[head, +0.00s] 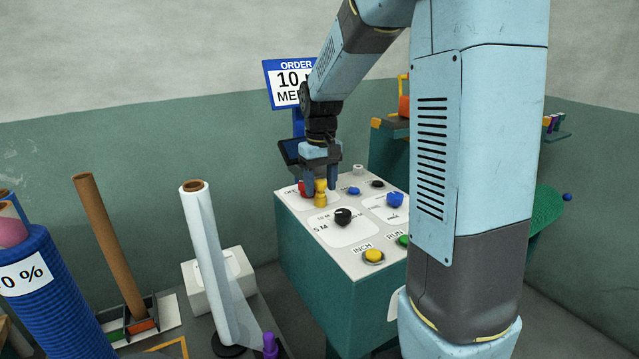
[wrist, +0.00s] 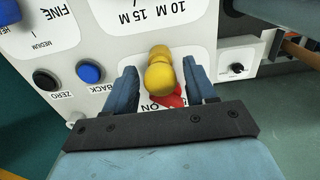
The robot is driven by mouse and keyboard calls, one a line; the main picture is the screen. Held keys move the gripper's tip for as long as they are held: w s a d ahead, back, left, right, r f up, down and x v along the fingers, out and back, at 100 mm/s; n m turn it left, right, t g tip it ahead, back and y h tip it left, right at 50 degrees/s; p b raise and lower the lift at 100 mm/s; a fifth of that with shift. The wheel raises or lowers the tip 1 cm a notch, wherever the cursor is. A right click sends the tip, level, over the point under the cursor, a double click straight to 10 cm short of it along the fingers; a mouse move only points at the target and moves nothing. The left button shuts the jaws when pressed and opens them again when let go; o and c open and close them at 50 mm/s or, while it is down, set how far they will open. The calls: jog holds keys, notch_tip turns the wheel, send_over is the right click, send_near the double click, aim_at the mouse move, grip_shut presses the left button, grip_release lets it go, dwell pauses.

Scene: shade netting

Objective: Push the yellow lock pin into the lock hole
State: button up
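The yellow lock pin (head: 320,194) shows at the back left of the control panel, a knobbed shape close to the panel top. My gripper (head: 320,189) points down there with its fingers on either side of the pin. In the wrist view the pin (wrist: 159,74) lies between the two blue fingertips (wrist: 159,66), with a visible gap on each side. The fingers are apart and do not appear to touch it. The lock hole cannot be made out; the pin and fingers may cover it. I cannot tell how deep the pin sits.
A red control (wrist: 172,97) sits close beside the pin. The panel (head: 352,262) also carries a black knob (head: 343,216), a blue knob (head: 395,199) and a yellow INCH button (head: 374,256). A blue-framed order sign (head: 284,84) stands behind. A white roll (head: 206,260) stands left.

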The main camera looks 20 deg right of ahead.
aim_at(320, 181)
jog(key=shift+o, duration=0.6)
notch_tip(320, 181, up, 14)
jog(key=shift+f, duration=0.15)
dwell(0.4)
jog(key=s+f+m+t, duration=0.2)
jog(key=s+t, duration=0.3)
jog(key=s, duration=2)
jog(key=shift+a+f+t, duration=0.15)
jog(key=shift+f+t, duration=0.15)
jog(key=shift+f, duration=0.15)
